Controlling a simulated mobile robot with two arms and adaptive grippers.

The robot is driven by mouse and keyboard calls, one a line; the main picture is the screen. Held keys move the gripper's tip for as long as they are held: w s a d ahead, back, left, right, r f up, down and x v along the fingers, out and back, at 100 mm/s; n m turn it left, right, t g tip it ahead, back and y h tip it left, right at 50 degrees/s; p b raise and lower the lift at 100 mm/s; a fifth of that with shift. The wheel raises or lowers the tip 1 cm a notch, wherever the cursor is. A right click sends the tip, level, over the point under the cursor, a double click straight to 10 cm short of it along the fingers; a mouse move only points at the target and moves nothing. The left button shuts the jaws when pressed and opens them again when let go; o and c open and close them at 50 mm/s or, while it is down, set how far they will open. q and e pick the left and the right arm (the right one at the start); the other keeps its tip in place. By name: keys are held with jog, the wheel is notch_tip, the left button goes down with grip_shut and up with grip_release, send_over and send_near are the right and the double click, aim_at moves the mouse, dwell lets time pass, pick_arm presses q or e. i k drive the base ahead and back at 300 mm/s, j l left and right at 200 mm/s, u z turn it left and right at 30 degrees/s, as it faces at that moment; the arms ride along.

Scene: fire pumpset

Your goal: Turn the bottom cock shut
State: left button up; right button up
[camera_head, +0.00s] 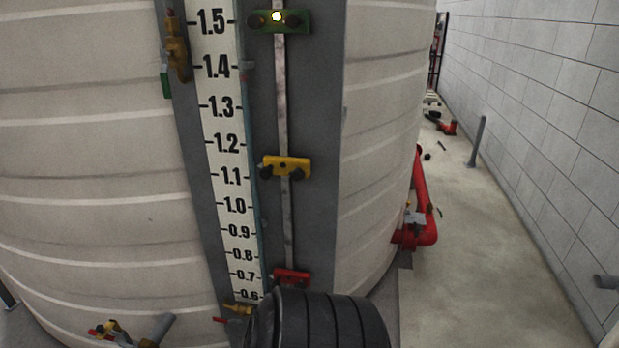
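The bottom cock (239,309) is a small brass fitting low on the tank's grey gauge strip, left of the 0.6 mark. A small red piece (219,320) sticks out to its left and looks like its handle. The cock's lower part is dark and partly hidden, so I cannot tell its exact handle angle. A black ribbed arm part of mine stands just right of it and covers the strip's lower end. Neither gripper's fingers show.
The large pale tank (90,150) fills the left and middle. An upper brass cock (176,45) has a green handle. Another valve with a grey pipe (160,328) sits low left. Red piping (421,205) stands right of the tank. The floor before the block wall is mostly clear.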

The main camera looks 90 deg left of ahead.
aim_at(219, 320)
jog(key=u, duration=2.15)
